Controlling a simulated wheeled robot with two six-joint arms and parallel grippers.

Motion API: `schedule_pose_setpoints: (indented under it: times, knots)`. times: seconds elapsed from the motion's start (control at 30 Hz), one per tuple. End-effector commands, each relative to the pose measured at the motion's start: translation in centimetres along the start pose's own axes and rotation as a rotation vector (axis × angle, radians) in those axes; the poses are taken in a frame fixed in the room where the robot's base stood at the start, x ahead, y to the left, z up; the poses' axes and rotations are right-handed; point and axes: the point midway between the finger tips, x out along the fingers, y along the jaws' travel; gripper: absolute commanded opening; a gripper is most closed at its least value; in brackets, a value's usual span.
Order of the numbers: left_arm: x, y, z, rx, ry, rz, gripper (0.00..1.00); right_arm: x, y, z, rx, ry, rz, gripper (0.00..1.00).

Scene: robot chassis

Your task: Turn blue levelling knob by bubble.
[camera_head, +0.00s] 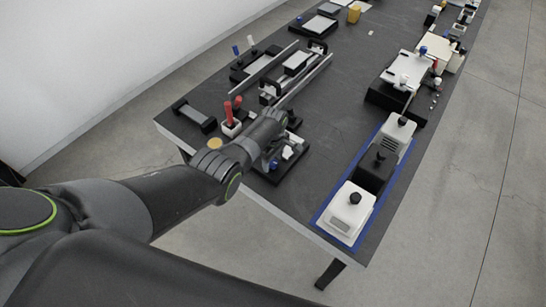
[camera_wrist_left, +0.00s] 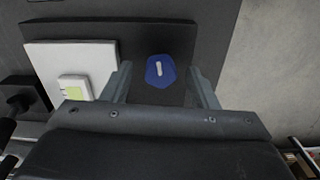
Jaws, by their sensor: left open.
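The blue levelling knob (camera_wrist_left: 152,80) shows in the left wrist view as a blue disc with a white bar mark, on a black base (camera_wrist_left: 152,38). It also shows small in the head view (camera_head: 273,165). A white plate (camera_wrist_left: 70,60) beside it carries a small white block with a yellow-green bubble window (camera_wrist_left: 74,91). My left gripper (camera_wrist_left: 163,73) is open, its two fingers on either side of the knob with gaps; contact and height cannot be told. In the head view the arm hides part of the device. My right gripper is not in view.
A white holder with red-handled tools (camera_head: 231,125) stands left of my left wrist. A black rail fixture (camera_head: 296,68) lies behind it. A blue tray (camera_head: 318,218) with white and black boxes is at the right. The middle of the dark table (camera_head: 335,115) is clear.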

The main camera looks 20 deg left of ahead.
Motion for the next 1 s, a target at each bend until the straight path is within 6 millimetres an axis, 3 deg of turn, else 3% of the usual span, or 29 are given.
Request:
schedule_pose_setpoints:
  times: [0.27,0.57,1.0]
  knots:
    - [-2.0,0.0,0.0,0.000,0.000,0.002,0.54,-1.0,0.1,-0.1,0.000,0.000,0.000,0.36]
    - [-6.4,0.0,0.0,0.000,0.001,0.003,0.54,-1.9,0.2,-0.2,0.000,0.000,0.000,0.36]
    - [-13.7,0.1,0.0,0.000,0.002,0.005,0.54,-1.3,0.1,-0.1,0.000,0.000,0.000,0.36]
